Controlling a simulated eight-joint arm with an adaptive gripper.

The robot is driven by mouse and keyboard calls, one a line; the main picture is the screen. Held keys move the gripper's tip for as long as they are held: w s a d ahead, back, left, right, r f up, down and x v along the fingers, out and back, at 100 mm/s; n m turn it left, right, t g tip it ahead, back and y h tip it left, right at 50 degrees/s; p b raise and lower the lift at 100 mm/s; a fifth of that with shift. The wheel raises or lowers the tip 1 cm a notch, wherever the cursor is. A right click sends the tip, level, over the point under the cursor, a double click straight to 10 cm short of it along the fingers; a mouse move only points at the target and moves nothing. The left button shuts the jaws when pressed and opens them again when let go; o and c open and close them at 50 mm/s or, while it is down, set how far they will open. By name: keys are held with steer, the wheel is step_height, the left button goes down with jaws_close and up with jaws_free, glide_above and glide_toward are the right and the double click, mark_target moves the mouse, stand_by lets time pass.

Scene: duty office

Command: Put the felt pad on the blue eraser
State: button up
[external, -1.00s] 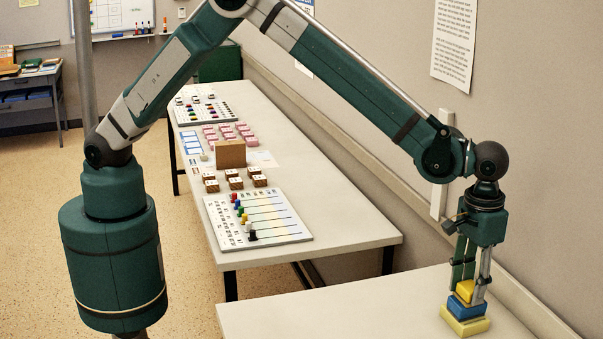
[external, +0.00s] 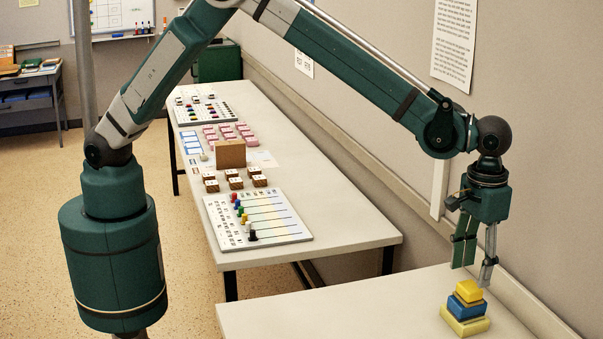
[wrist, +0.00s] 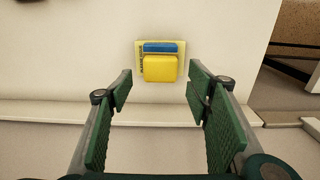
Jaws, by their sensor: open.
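A small yellow block (external: 469,289), which looks to be the felt pad, rests on the blue eraser (external: 466,307). The eraser sits on a wider pale yellow block (external: 464,325) on the near table. In the wrist view the yellow pad (wrist: 160,68) covers part of the eraser (wrist: 160,47), whose blue edge shows beyond it. My gripper (external: 471,271) is open and empty just above the stack, with its fingers apart from the pad. The wrist view shows the fingers (wrist: 159,80) spread to either side, the pad lying between and beyond them.
The near table (external: 330,312) is otherwise clear. A wall and ledge run close along its right side. A longer table (external: 330,215) behind holds game boards, several brown-and-white blocks (external: 234,183) and pink blocks.

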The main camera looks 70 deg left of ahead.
mark_target(469, 285)
step_height(469, 285, up, 7)
stand_by(0.4)
stand_by(0.7)
steer(key=s+a+r+t, duration=0.1)
steer(key=s+a+r, duration=0.35)
steer(key=a, duration=0.75)
steer(key=s+a+r+t+h, duration=0.1)
steer(key=a+r, duration=0.7)
steer(key=a, duration=0.4)
steer(key=s+a+r+t, duration=0.1)
steer(key=s+a+r, duration=0.35)
steer(key=a, duration=0.75)
steer(key=s+a+r+t, duration=0.2)
steer(key=s+a, duration=1)
steer(key=a, duration=0.3)
steer(key=s+a+f+t, duration=0.1)
steer(key=s+a+f, duration=0.2)
steer(key=s+a, duration=0.2)
steer(key=s+a+f+t+y, duration=0.1)
steer(key=s+a+f, duration=0.2)
steer(key=s+a, duration=0.2)
steer(key=shift+s, duration=1.3)
